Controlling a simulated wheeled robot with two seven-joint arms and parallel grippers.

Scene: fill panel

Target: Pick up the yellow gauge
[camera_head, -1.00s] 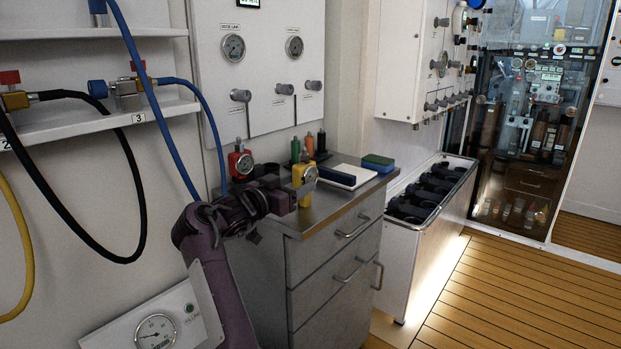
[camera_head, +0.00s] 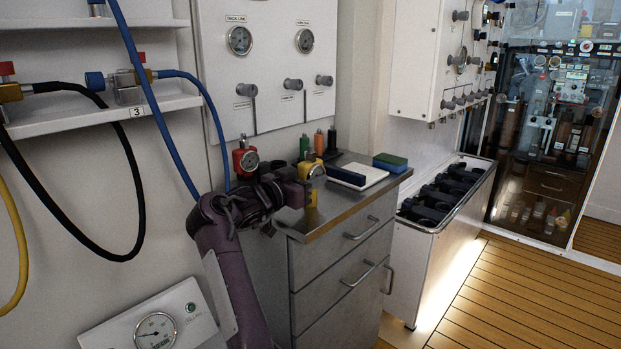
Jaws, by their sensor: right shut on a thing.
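The yellow gauge (camera_head: 305,168) has a yellow body and a round dial facing right. It is at the left front of the metal worktop, and part of its yellow body shows below my gripper's fingers. My right gripper (camera_head: 308,193), on a purple arm rising from below, is shut on the gauge's body. The fingers hide part of it, and I cannot tell whether its base touches the worktop. My left gripper is not in view.
A red gauge (camera_head: 245,161) stands just behind my wrist. Green, orange and black bottles (camera_head: 318,142) stand behind the yellow gauge. A blue hose (camera_head: 160,110) hangs at left.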

